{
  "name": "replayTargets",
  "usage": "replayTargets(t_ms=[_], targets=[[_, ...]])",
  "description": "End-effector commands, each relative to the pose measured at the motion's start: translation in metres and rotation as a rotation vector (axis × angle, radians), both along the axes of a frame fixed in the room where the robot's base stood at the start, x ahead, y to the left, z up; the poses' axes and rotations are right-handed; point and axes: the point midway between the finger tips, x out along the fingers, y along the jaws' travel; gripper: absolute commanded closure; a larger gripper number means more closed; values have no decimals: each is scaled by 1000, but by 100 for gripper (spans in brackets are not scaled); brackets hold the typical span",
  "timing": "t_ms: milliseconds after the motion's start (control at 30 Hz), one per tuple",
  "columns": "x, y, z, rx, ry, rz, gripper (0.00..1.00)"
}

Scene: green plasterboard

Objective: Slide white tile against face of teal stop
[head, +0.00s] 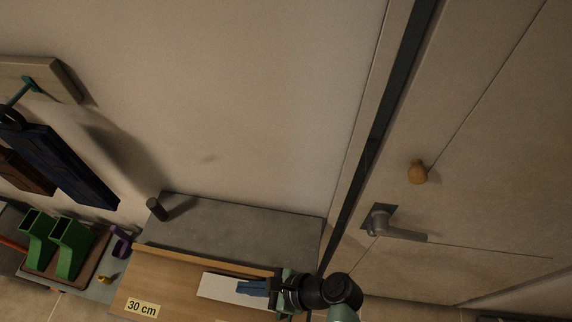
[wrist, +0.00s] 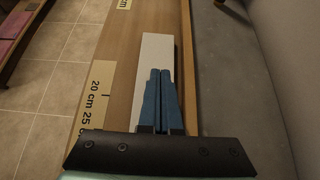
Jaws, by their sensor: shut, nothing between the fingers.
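The white tile (head: 216,285) is a flat, long plate lying on the wooden board (head: 172,281). In the wrist view the tile (wrist: 156,48) runs lengthwise under my fingers, close to the board's raised wooden edge. My gripper (head: 240,287) is over the tile with its blue fingers together and nothing between them; its fingertips also show in the wrist view (wrist: 160,71). I cannot tell whether the fingertips touch the tile. My gripper covers the tile's right part in the head view. I cannot make out the teal stop in either view.
A grey slab (head: 250,222) with a dark cylinder (head: 156,209) lies behind. Green boots (head: 71,247) stand at left. A door handle (head: 382,221) is at right.

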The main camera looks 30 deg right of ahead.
Motion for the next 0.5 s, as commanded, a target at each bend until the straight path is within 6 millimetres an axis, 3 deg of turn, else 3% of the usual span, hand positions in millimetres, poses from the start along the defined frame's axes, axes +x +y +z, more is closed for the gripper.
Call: replayTargets(t_ms=[500], targets=[[-54,-69,51,-5,7,-7,100]])
